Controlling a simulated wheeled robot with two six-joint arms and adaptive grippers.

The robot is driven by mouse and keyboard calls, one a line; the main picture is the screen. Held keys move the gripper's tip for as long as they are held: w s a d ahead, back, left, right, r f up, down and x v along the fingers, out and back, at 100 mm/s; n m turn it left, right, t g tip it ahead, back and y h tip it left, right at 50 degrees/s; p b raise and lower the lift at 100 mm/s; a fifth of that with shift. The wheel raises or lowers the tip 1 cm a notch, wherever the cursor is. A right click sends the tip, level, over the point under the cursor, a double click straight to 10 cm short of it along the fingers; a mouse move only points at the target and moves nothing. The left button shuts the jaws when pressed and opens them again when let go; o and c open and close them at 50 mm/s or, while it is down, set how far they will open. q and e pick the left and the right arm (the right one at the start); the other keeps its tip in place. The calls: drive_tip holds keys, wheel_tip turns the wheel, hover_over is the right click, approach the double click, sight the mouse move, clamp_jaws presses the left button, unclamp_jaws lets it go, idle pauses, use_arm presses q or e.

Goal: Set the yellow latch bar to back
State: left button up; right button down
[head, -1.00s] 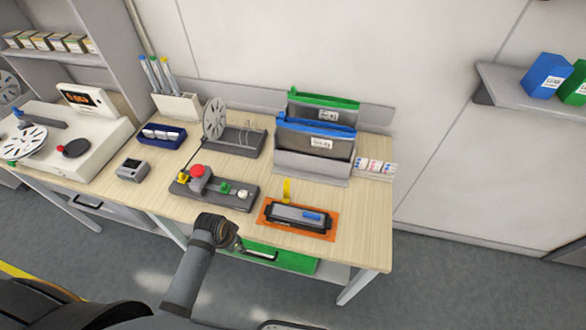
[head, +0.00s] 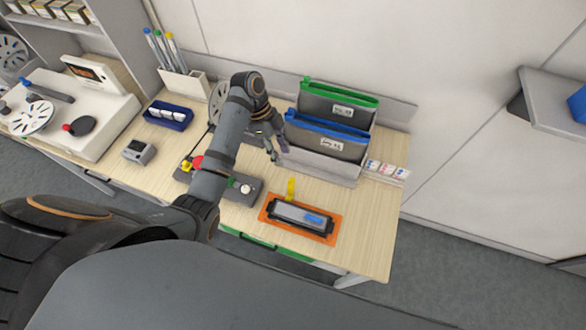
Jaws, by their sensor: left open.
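The yellow latch bar (head: 291,188) stands up at the back edge of the orange plate (head: 265,214), near its left end. A dark grey unit (head: 290,213) with a blue part (head: 313,218) on top lies on that plate. My left gripper (head: 278,152) is open and empty. It appears in the picture above and slightly left of the yellow bar, apart from it, in front of the file holder. My left forearm hides part of the button box and the reel. My right gripper is not in view.
The control box (head: 245,187) with red, yellow, green and white controls is left of the orange plate. The grey file holder (head: 320,164) with green-topped and blue-topped folders stands behind it. Bare tabletop (head: 366,215) lies to the right.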

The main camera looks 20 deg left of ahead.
use_arm(q)
drive_tip(key=b, duration=0.4)
hover_over(292, 179)
drive_tip(key=a, duration=0.2)
wheel_tip(292, 179, down, 5)
drive_tip(key=shift+w+d+f+p, duration=0.15)
drive_tip(key=shift+w+f+p, duration=0.25)
drive_tip(key=shift+p, duration=0.75)
drive_tip(key=x, duration=0.2)
drive_tip(key=shift+w+d+f, duration=0.1)
drive_tip(key=shift+w+f, duration=0.05)
drive_tip(key=shift+f, duration=0.2)
drive_tip(key=shift+d+f+p, duration=0.1)
drive_tip(key=shift+f+p, duration=0.15)
drive_tip(key=shift+p, duration=0.05)
drive_tip(key=shift+f, duration=0.1)
drive_tip(key=shift+s, duration=0.25)
drive_tip(key=shift+c, duration=0.5)
clamp_jaws()
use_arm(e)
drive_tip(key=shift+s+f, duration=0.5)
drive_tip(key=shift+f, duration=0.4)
use_arm(q)
drive_tip(key=shift+w, duration=0.1)
